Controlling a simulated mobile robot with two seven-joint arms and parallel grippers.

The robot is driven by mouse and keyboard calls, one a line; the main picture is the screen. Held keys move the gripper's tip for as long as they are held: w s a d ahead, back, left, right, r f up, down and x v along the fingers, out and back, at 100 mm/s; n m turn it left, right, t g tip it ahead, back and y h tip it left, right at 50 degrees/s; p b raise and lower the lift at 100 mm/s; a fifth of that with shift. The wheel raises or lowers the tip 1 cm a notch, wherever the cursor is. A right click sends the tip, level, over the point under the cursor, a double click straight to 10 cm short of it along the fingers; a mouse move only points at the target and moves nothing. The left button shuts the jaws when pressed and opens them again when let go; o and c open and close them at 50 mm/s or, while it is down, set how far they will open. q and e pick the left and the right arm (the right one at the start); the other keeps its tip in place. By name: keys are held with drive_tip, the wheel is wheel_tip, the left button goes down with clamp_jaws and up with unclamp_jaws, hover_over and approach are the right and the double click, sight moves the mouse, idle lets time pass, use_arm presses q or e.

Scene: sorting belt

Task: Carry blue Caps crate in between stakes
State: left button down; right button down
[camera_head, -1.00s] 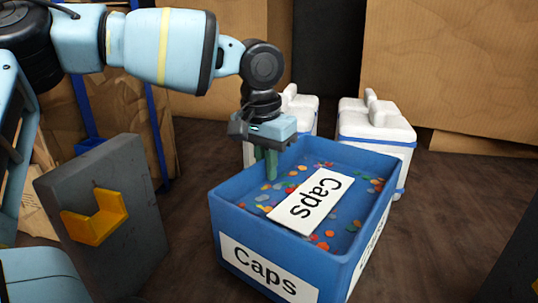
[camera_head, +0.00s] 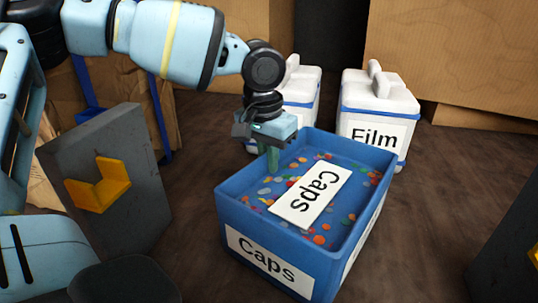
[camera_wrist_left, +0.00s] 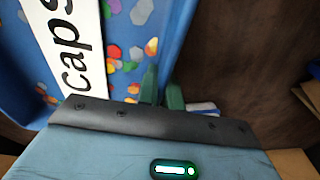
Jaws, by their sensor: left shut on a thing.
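The blue Caps crate (camera_head: 232,209) stands in the middle of the head view, upright, with colourful caps inside and a white Caps card (camera_head: 311,195) lying on them. My left gripper (camera_head: 272,158) is at its back-left wall, pointing down, shut on that wall. In the left wrist view the green fingers (camera_wrist_left: 162,88) straddle the blue wall (camera_wrist_left: 178,45). A dark grey upright slab with a yellow bracket (camera_head: 98,186) stands at left. A similar dark piece (camera_head: 510,250) is cut off at the right edge. I cannot tell whether these are the stakes. My right gripper is out of view.
A white container labelled Film (camera_head: 378,105) stands behind the crate, with another white container (camera_head: 299,88) to its left. Cardboard (camera_head: 450,50) lines the back. Brown floor (camera_head: 430,215) is clear to the crate's right.

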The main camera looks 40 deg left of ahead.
use_arm(q)
drive_tip(key=shift+r, duration=0.1)
drive_tip(key=c, duration=2)
unclamp_jaws()
drive_tip(key=shift+f, duration=0.2)
drive_tip(key=o, duration=0.4)
drive_tip(key=shift+o, duration=0.2)
wheel_tip(320, 180, up, 12)
drive_tip(key=s, duration=0.1)
drive_tip(key=shift+s, duration=0.25)
